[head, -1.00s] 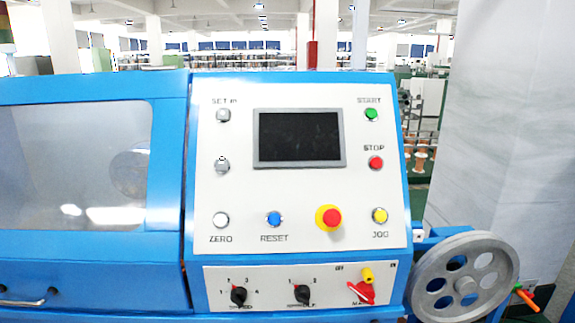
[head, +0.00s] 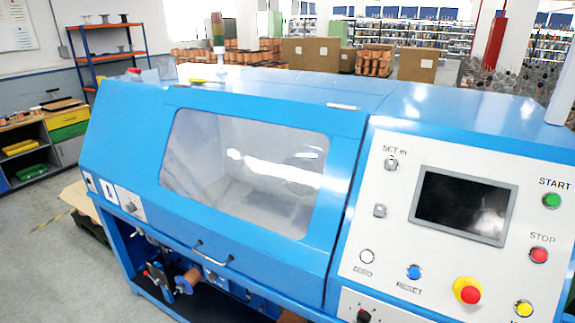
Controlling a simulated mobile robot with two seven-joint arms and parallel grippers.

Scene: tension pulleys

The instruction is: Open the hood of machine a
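The blue machine fills most of the head view. Its hood (head: 140,150) is a sloped blue cover with a large clear window (head: 245,172), and it is down. A metal handle (head: 214,254) sits at the hood's lower front edge. To the right of the hood is the white control panel (head: 395,220) with a dark screen (head: 463,205) and coloured buttons. No label naming the machine can be read. Neither of my grippers shows in this view.
Below the hood is an open space with a copper-coloured spool (head: 188,280). Small items lie on the machine's top at the back left. A workbench with coloured drawers (head: 68,131) and a shelf rack (head: 103,45) stand left.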

